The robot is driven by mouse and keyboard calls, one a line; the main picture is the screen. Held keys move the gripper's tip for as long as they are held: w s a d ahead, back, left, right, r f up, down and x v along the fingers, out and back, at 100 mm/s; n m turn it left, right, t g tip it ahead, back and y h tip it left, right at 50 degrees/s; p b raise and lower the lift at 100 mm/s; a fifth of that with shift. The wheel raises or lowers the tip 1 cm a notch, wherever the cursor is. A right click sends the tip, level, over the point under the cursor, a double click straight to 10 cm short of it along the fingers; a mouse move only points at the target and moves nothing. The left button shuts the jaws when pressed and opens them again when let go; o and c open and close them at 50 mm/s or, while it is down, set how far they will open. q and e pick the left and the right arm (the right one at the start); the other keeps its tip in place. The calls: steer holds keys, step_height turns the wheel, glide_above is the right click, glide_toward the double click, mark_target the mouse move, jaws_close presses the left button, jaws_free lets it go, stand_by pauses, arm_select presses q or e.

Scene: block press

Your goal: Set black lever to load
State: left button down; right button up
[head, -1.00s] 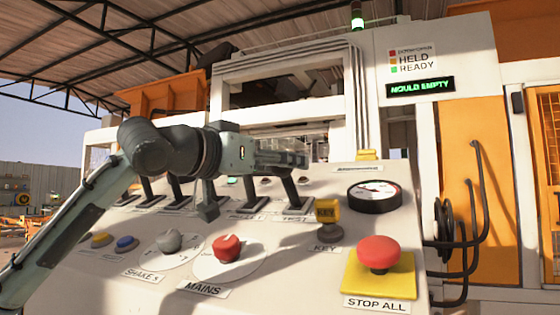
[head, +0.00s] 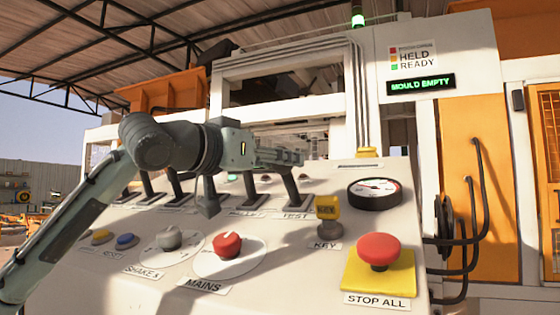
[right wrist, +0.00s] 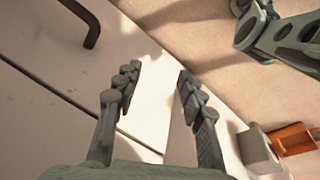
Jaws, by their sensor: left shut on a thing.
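Several black levers stand in a row of slots on the sloped, pale control panel (head: 330,265). My left gripper (head: 290,157) is at the top of the rightmost black lever (head: 288,186), above the TEST label (head: 296,216), and is shut on it. The fingers hide the lever's top. Another black lever (head: 253,190) stands just left of it, and a further one is partly hidden behind my left wrist. I cannot read a load mark. In the right wrist view, my right gripper (right wrist: 159,78) is open and empty.
Below the levers are a red MAINS knob (head: 228,245), a grey SHAKE knob (head: 169,238) and a blue button (head: 126,241). To the right are a yellow key (head: 328,207), a gauge (head: 375,192) and a red STOP ALL button (head: 379,251). The display (head: 421,84) reads MOULD EMPTY.

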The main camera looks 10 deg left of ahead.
arm_select(q)
steer(key=shift+w+d+r+g+y, duration=0.2)
steer(key=shift+w+r+g+y, duration=0.1)
steer(key=shift+w+r+g, duration=0.25)
steer(key=w+r+g, duration=0.1)
steer(key=w+d+r+n+g+y, duration=0.1)
steer(key=shift+w, duration=0.3)
steer(key=shift+w+d+r+g, duration=0.1)
steer(key=shift+w+g, duration=0.15)
steer(key=shift+w, duration=0.1)
steer(key=shift+w+d+r, duration=0.2)
steer(key=shift+w+r, duration=0.1)
steer(key=shift+w, duration=0.4)
steer(key=shift+w+d+r, duration=0.15)
steer(key=shift+w+r, duration=0.15)
steer(key=shift+w, duration=0.35)
steer(key=c, duration=1.1)
jaws_free()
steer(key=shift+c, duration=0.2)
steer(key=shift+o, duration=0.6)
steer(key=shift+f, duration=0.1)
steer(key=v, duration=1.2)
